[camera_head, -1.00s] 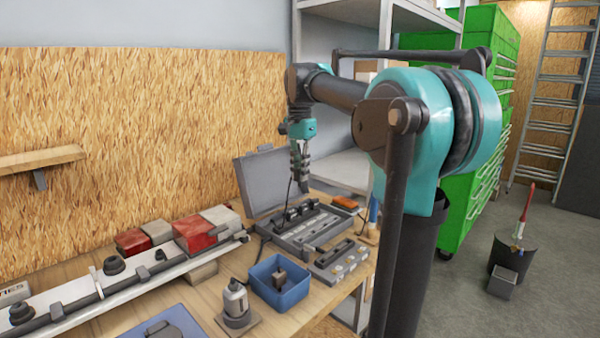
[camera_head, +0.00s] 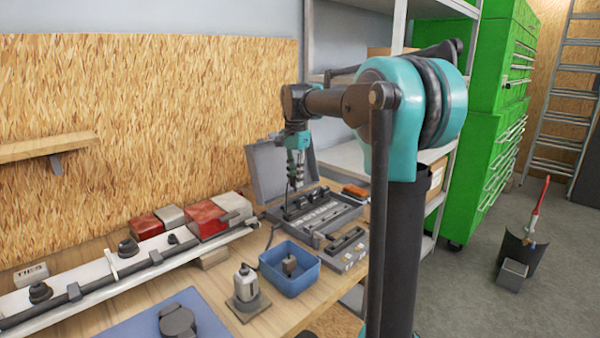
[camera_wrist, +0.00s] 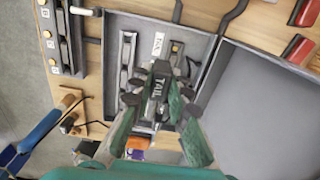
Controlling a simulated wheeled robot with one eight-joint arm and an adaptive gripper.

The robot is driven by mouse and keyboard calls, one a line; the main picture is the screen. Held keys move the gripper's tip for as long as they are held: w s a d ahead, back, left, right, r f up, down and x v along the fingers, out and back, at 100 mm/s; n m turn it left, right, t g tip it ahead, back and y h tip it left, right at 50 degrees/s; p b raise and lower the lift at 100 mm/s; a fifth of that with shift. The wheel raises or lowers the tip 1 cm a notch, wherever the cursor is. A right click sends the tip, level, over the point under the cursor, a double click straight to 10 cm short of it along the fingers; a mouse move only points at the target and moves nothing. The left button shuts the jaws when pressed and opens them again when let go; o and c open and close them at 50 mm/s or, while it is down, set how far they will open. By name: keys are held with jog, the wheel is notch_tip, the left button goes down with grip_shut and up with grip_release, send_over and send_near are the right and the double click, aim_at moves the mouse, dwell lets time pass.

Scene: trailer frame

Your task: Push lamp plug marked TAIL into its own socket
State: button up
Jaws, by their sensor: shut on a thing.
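The dark plug marked TAIL (camera_wrist: 156,87) is held between the fingers of my gripper (camera_wrist: 158,100), with its label facing the wrist camera. In the head view my gripper (camera_head: 295,178) points down over the open grey case (camera_head: 343,200), near its raised lid. Below the plug, the wrist view shows the case interior with a long dark strip (camera_wrist: 128,62) and a small white label (camera_wrist: 158,43) that I cannot read. A dark cable shows beside the plug. The fingers hide what lies directly under the plug, and I cannot tell whether it touches a socket.
A grey socket block (camera_head: 345,250) sits in front of the case. A blue bin (camera_head: 289,276) with a dark part and a grey bottle-like tool (camera_head: 246,288) stand nearby. Red and grey blocks (camera_head: 207,218) and a long light bar (camera_head: 110,275) lie along the left.

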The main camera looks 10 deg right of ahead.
jog(key=shift+w+a+f, duration=0.35)
jog(key=shift+w+f, duration=0.1)
jog(key=shift+f, duration=0.25)
jog(key=shift+w+a+f, duration=0.3)
jog(key=shift+w+f, duration=0.2)
jog(key=shift+f, duration=0.15)
jog(key=shift+w+a+f, duration=0.35)
jog(key=shift+w+f, duration=0.1)
jog(key=shift+f, duration=0.25)
jog(key=shift+f, duration=1.8)
jog(key=shift+f, duration=0.5)
jog(key=shift+f, duration=0.45)
jog(key=shift+f, duration=0.15)
jog(key=shift+f, duration=0.45)
jog(key=shift+f, duration=0.5)
jog(key=o, duration=0.8)
